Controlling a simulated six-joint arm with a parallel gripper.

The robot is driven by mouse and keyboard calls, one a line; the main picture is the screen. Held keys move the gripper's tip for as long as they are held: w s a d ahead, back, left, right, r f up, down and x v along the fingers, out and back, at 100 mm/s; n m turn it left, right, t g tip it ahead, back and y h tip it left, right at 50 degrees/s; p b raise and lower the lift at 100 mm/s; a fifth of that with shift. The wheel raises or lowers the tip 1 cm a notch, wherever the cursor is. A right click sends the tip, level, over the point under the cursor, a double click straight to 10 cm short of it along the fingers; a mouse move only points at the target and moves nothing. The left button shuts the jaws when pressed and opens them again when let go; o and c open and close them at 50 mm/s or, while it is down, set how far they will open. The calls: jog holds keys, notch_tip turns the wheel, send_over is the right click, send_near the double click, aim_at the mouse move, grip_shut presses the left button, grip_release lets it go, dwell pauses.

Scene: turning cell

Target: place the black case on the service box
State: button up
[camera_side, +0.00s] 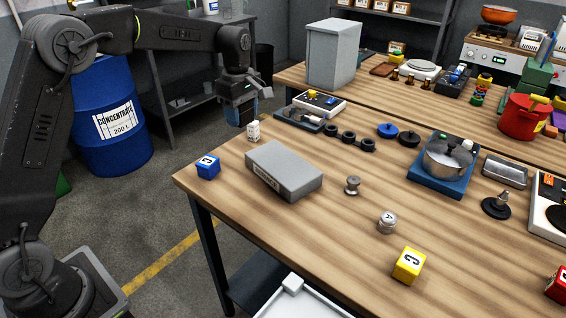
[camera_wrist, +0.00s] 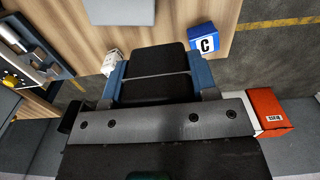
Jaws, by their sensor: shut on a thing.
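The black case (camera_wrist: 157,62) is between the blue fingers of my gripper (camera_wrist: 158,80) in the wrist view, with a thin pale line across it. In the side view my gripper (camera_side: 240,106) is shut and hangs near the table's left edge, at the back left of the service box; the case is hard to make out there. I take the service box to be the flat grey box with a label (camera_side: 283,170), lying on the table with a bare top. Its grey edge (camera_wrist: 120,10) shows at the top of the wrist view. Case and box are apart.
A blue lettered cube (camera_side: 208,167) and a small white carton (camera_side: 253,131) stand near the grey box. A metal spool (camera_side: 352,186) is to its right.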

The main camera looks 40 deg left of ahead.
jog(key=shift+a+r, duration=0.15)
jog(key=shift+a, duration=0.45)
send_over(282, 162)
notch_tip(282, 162, down, 7)
jog(key=shift+r, duration=0.1)
jog(key=shift+f, duration=2)
jog(key=shift+f, duration=0.1)
jog(key=o, duration=1)
jog(key=shift+f, duration=0.1)
notch_tip(282, 162, up, 12)
jog(key=shift+r, duration=0.25)
